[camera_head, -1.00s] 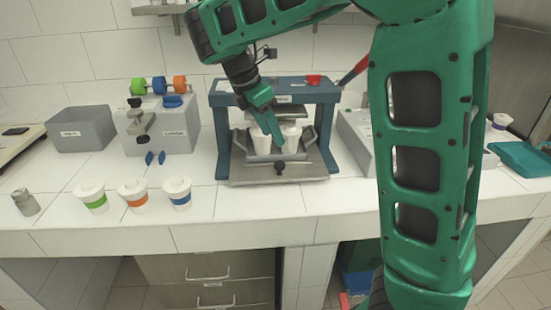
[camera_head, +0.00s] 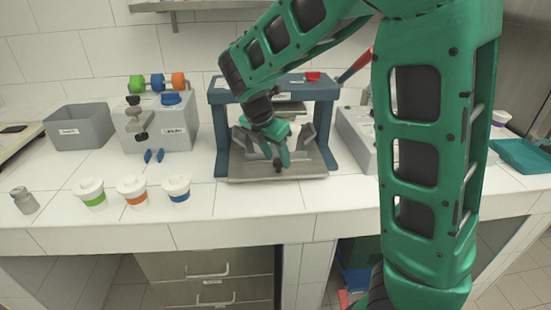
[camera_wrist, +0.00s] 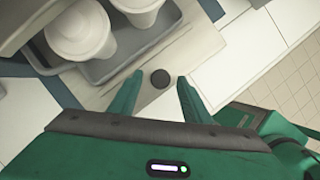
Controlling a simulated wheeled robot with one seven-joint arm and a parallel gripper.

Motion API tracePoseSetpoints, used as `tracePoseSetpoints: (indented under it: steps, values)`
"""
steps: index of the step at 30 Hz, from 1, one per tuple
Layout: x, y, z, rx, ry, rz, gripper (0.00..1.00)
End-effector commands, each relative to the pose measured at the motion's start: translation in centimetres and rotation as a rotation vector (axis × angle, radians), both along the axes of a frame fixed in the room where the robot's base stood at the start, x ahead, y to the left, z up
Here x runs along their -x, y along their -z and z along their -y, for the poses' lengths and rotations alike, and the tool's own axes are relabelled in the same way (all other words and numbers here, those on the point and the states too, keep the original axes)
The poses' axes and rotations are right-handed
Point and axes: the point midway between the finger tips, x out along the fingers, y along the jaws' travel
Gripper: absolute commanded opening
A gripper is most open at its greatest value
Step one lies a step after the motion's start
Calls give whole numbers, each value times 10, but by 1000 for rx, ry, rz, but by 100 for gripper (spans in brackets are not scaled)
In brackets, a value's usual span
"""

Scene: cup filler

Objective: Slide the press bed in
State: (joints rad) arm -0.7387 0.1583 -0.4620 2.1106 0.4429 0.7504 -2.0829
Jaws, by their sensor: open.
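The press (camera_head: 219,120) is a blue frame on the counter. Its bed (camera_wrist: 118,68) is a grey tray holding white lidded cups (camera_wrist: 78,30), seen in the wrist view. The bed sticks out at the front over a pale base plate (camera_head: 250,168). A round black knob (camera_wrist: 160,78) is at the bed's front. My gripper (camera_head: 280,160) is at the front of the bed and mostly hides the cups in the head view. In the wrist view its fingers (camera_wrist: 160,84) are open, one on each side of the knob, with gaps showing.
A grey bin (camera_head: 78,130) and a grey block (camera_head: 165,133) are left of the press. The counter before the press is clear.

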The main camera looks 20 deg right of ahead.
Motion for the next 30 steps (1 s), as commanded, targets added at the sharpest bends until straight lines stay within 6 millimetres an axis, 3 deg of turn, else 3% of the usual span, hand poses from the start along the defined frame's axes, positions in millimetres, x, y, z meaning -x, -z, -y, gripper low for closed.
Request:
tracePoseSetpoints:
  steps: [13,19,25,30]
  values:
    - [-2,10,4,-1,1,0,44]
    - [-2,10,4,-1,1,0,0]
    - [-6,10,5,0,2,1,0]
    - [-27,10,12,0,5,2,0]
